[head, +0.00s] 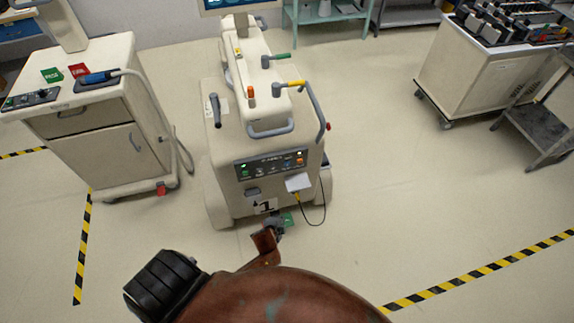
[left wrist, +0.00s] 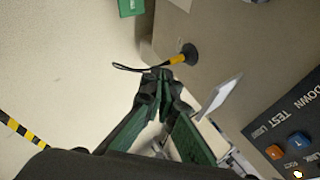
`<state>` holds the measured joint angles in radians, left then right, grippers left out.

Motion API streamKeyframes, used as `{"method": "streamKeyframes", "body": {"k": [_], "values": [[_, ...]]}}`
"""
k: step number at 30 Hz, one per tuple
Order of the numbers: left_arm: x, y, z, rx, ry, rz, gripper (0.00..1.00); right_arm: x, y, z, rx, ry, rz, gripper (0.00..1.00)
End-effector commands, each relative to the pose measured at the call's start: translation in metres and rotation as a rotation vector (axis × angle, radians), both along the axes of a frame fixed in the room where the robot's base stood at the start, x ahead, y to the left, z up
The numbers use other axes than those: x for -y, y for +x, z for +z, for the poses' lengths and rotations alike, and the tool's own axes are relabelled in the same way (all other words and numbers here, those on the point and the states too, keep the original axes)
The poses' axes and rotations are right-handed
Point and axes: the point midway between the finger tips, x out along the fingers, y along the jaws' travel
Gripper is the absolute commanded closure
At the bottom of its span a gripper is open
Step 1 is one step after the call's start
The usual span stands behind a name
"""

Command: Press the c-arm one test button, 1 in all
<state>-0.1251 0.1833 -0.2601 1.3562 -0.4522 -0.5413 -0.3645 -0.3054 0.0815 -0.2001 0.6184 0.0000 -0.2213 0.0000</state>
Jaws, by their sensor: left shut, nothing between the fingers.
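The cream c-arm unit (head: 230,190), marked 1, stands in the middle of the head view. Its dark control panel (head: 270,164) faces me, with a blue button (head: 288,163) and an orange button (head: 300,160) at its right end. In the left wrist view the panel (left wrist: 270,128) is at the lower right; the word TEST is nearest the orange button (left wrist: 274,152), and the blue button (left wrist: 299,139) is beside it under DOWN. My left gripper (head: 274,222) is shut and empty, low in front of the unit, below the panel. Its fingertips (left wrist: 162,76) are apart from the buttons. My right gripper is not in view.
A white plate (head: 298,182) juts below the panel's right end, between gripper and buttons in the wrist view. A yellow-collared cable (head: 322,212) hangs below it. Another cart (head: 108,140) stands left, and a loaded cart (head: 470,85) stands far right.

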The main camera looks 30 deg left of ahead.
Motion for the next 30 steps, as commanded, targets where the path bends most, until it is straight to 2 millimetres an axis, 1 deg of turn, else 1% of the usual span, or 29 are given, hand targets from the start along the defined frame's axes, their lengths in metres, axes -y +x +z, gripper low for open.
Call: {"method": "streamKeyframes", "body": {"k": [1,2,3,6,9,12,16,25,30], "values": [[0.002,0.021,0.032,0.044,0.036,-0.028,1.00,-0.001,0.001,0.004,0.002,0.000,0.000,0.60],[0.003,0.031,0.048,0.063,0.058,-0.042,1.00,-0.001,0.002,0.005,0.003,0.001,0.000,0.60],[0.004,0.042,0.067,0.089,0.084,-0.060,1.00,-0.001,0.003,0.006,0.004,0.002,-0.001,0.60],[0.007,0.064,0.111,0.145,0.144,-0.093,1.00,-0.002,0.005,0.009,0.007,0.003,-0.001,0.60],[0.009,0.078,0.142,0.182,0.189,-0.114,1.00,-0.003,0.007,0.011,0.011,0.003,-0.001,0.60],[0.010,0.085,0.161,0.205,0.217,-0.125,1.00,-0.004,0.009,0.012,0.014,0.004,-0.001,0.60],[0.011,0.088,0.170,0.217,0.229,-0.131,1.00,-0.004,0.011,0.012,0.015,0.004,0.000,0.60],[0.010,0.088,0.169,0.216,0.229,-0.130,1.00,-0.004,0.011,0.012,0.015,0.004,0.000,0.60],[0.004,0.094,0.169,0.217,0.230,-0.130,1.00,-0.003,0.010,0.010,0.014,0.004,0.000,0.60]]}}
